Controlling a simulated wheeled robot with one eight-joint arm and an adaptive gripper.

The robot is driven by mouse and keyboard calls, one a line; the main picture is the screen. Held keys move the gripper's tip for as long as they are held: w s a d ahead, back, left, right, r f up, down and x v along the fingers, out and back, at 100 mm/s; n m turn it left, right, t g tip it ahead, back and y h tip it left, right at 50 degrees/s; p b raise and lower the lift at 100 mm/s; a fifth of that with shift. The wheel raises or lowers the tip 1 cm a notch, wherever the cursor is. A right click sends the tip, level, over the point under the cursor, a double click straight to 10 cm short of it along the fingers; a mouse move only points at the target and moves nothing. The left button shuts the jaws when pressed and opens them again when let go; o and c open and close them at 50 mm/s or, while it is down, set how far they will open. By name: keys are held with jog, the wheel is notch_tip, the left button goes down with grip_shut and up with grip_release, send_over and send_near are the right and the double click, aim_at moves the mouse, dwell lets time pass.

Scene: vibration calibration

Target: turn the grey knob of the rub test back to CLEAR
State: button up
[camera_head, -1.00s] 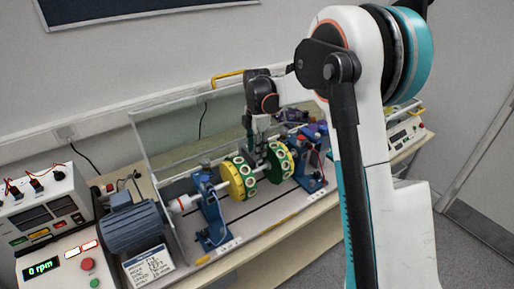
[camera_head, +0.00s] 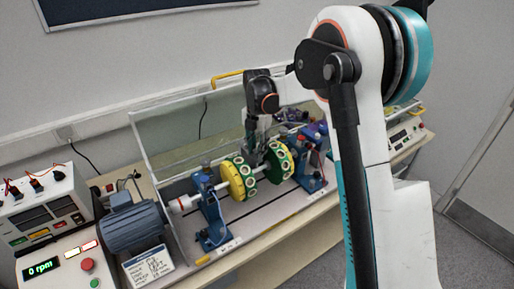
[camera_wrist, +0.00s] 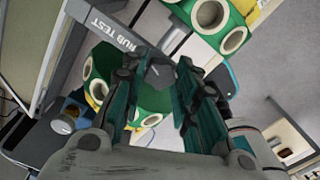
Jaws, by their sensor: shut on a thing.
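In the wrist view, a grey bar lettered RUB TEST (camera_wrist: 112,29) runs diagonally from the upper left towards my fingertips. The grey knob (camera_wrist: 160,71) shows as a small dark grey shape at the bar's end. My gripper (camera_wrist: 158,66) has its teal fingers on either side of the knob and is shut on it. Which mark the knob points at is not readable. In the head view, my gripper (camera_head: 256,148) reaches down between the two discs, and the knob is hidden there.
The green-and-yellow left disc (camera_head: 237,179) and right disc (camera_head: 280,162) sit close on both sides of my gripper. A clear guard (camera_head: 170,128) stands behind. A blue motor (camera_head: 133,226) is at the left, beside a panel reading 0 rpm (camera_head: 41,268).

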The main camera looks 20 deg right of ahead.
dwell(0.3)
jog(key=o, duration=1.1)
jog(key=shift+c, duration=0.2)
notch_tip(320, 180, up, 12)
